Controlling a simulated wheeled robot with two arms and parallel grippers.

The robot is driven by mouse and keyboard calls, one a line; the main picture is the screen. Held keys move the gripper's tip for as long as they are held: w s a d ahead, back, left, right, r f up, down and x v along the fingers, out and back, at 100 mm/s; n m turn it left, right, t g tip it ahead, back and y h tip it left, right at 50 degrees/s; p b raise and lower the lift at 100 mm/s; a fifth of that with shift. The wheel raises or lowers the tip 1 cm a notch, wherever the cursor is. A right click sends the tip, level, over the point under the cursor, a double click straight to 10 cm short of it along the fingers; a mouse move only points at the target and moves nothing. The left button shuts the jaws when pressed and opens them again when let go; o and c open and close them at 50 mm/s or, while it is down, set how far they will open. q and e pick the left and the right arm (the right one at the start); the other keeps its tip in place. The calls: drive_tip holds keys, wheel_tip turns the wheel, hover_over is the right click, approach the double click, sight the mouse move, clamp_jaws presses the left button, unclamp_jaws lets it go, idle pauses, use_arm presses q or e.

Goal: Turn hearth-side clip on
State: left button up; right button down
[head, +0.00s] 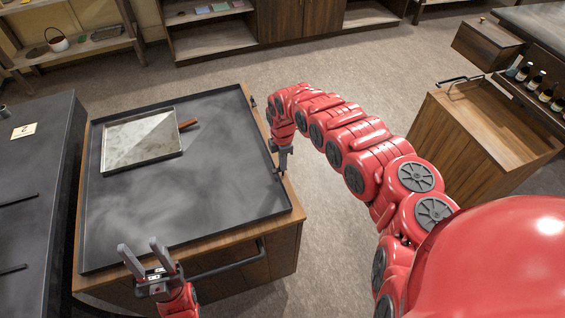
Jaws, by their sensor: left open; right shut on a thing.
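My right gripper (281,165) reaches down at the right edge of the dark tray (225,200) on the wooden cabinet. It is shut on a small part at the tray's rim, probably a clip; the fingers hide most of it, so its setting cannot be told. Another small dark fitting (252,102) sits on the same rim, farther back. My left gripper (141,252) is open and empty above the near-left edge of the tray.
A shallow metal pan (142,141) with a brown handle (188,124) lies at the back of the tray. A dark bench (30,190) stands to the left. A wooden cart (480,135) stands to the right. Clear floor lies between cart and cabinet.

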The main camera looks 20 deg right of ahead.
idle(0.5)
drive_tip(key=c, duration=1)
unclamp_jaws()
drive_tip(key=shift+o, duration=0.2)
drive_tip(key=shift+r, duration=0.1)
wheel_tip(320, 180, up, 17)
drive_tip(key=b, duration=0.2)
drive_tip(key=shift+b, duration=0.4)
drive_tip(key=shift+r, duration=0.1)
